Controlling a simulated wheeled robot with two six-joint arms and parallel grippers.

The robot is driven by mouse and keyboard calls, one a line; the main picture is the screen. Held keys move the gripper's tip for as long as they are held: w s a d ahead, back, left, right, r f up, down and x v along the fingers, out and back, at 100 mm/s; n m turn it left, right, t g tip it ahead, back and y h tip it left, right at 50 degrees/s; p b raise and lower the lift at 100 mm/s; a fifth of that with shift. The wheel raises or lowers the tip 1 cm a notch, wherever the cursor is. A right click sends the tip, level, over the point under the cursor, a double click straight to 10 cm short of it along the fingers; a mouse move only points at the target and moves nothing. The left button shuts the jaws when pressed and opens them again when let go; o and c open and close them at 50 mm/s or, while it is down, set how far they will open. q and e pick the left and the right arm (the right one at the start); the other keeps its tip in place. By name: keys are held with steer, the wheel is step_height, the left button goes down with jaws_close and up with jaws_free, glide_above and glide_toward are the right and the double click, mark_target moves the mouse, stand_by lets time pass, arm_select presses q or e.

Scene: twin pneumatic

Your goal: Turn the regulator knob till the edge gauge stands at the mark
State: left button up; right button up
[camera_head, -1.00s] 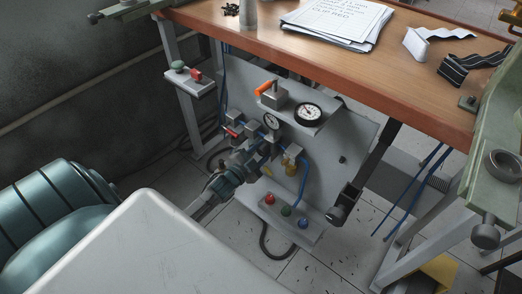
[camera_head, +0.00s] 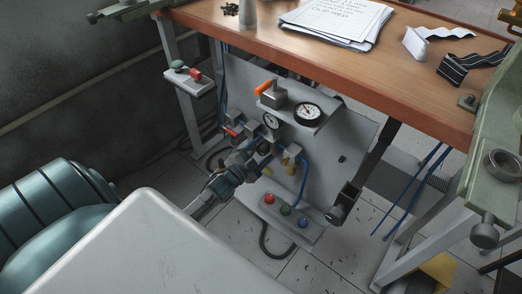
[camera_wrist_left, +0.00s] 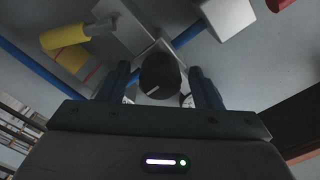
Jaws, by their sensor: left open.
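My left gripper (camera_head: 262,149) is low at the panel under the bench, below the small gauge (camera_head: 270,121). In the left wrist view its two fingers (camera_wrist_left: 161,88) stand open, one on either side of the dark round regulator knob (camera_wrist_left: 160,76) with a white line on its face. I cannot tell whether the fingers touch the knob. In the head view the knob is mostly hidden by the gripper. The larger white-faced edge gauge (camera_head: 308,112) sits on the panel's upper shelf; its needle and mark are too small to read. My right gripper is out of view.
An orange-handled valve (camera_head: 272,93) stands left of the edge gauge. A red lever (camera_head: 231,132), brass fitting (camera_head: 291,152) and blue hoses lie close to my gripper. Red, green and blue buttons (camera_head: 286,211) are below. The wooden bench top (camera_head: 400,75) overhangs the panel.

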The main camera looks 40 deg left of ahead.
arm_select(q)
steer(key=s+p, duration=0.2)
steer(key=s, duration=0.8)
steer(key=shift+s+a, duration=0.3)
steer(key=shift+a, duration=0.1)
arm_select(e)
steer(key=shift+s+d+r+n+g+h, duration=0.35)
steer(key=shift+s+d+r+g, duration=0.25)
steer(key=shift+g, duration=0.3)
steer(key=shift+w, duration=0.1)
